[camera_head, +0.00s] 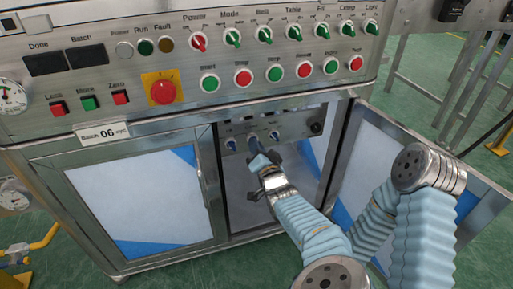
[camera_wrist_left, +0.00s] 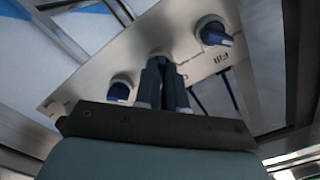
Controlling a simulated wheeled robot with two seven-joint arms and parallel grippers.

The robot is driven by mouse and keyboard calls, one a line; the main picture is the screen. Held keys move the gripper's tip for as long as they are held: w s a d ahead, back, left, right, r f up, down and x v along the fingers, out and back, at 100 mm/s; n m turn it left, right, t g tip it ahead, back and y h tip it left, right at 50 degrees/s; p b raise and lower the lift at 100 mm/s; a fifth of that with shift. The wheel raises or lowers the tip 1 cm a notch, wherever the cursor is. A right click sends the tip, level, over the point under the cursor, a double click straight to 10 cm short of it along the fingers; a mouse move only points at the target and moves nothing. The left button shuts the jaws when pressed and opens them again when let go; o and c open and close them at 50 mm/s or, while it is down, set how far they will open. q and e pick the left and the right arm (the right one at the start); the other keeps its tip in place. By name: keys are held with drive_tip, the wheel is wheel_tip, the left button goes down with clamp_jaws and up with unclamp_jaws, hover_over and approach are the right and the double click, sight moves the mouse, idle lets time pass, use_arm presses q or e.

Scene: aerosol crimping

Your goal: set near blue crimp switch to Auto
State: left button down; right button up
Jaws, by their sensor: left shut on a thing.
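Blue switches sit in a row on a small metal panel (camera_head: 295,131) inside the open cabinet bay. In the head view, a left blue switch (camera_head: 230,144) and a right blue switch (camera_head: 274,136) show on either side of my left gripper (camera_head: 255,148). My left gripper is shut on the middle blue switch, whose knob is mostly hidden between the fingers. The left wrist view shows the fingers closed at the panel, between one blue knob (camera_wrist_left: 119,91) and another blue knob (camera_wrist_left: 213,33) near a "Fill" label. The middle switch's setting cannot be read. My right gripper is out of view.
The upper console carries a red emergency button (camera_head: 163,91), several green and red buttons, and a row of selector switches. An open cabinet door (camera_head: 348,180) stands right of the bay, beside my arm. A closed door (camera_head: 140,195) is on the left.

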use_arm(q)
drive_tip(key=shift+f+n, duration=0.1)
drive_tip(key=shift+n, duration=0.2)
drive_tip(key=shift+n+b, duration=4.9)
drive_tip(key=shift+n, duration=3.7)
drive_tip(key=shift+d, duration=0.1)
drive_tip(key=c, duration=1.2)
unclamp_jaws()
